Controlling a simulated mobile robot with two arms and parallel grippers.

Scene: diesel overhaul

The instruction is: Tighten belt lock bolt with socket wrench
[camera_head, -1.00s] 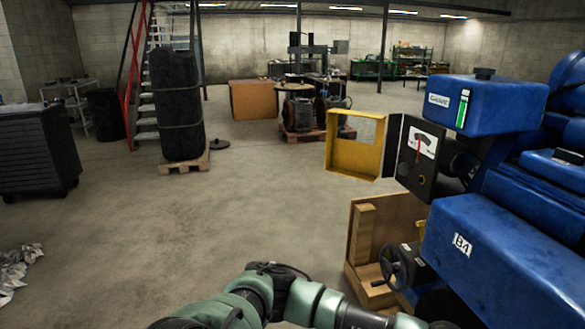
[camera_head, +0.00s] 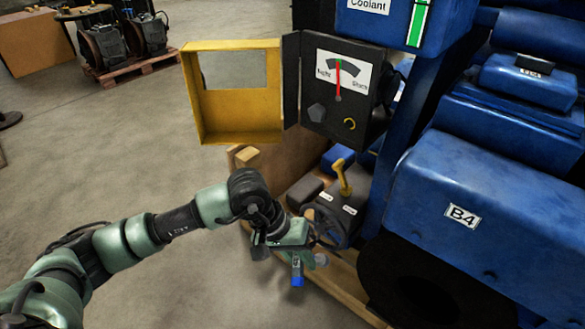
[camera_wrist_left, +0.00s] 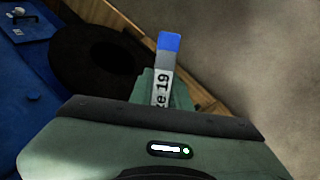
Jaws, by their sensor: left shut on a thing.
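My left gripper (camera_head: 295,258) is low in front of the blue engine, below the gauge box. It is shut on a tool with a blue end (camera_head: 297,274) and a white label; the left wrist view shows the blue end (camera_wrist_left: 168,42) and a label reading "19". The tool's working end is hidden. The black gauge box (camera_head: 362,92) has a dial with a red needle near upright. The tool is apart from both. My right gripper is out of view.
An open yellow cover (camera_head: 240,136) sticks out left of the gauge box. A yellow lever (camera_head: 342,178) stands on a dark unit below it. The blue engine block (camera_head: 490,215), marked B4, fills the right. The floor (camera_head: 120,150) at left is clear.

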